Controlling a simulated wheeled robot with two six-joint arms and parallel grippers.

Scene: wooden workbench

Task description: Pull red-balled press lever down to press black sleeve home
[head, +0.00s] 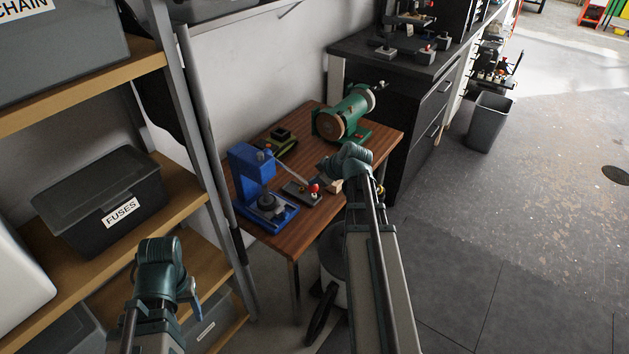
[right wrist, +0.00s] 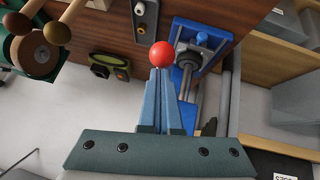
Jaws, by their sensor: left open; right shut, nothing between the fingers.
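The blue press (head: 250,167) stands at the near left corner of the wooden workbench. Its thin grey lever (head: 288,168) slopes down to the right and ends in a red ball (head: 314,188). A dark round part (head: 267,201), perhaps the black sleeve, sits on the press base; its seating cannot be made out. My right gripper (head: 324,168) is shut and empty beside the ball. In the right wrist view the shut fingertips (right wrist: 162,72) meet the red ball (right wrist: 160,55) in the picture; contact is unclear. My left gripper (head: 193,298) is open, low by the shelf, away from the press.
A grey block (head: 300,194) lies beside the press. Shelving with a FUSES bin (head: 100,200) stands left. Open floor lies to the right.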

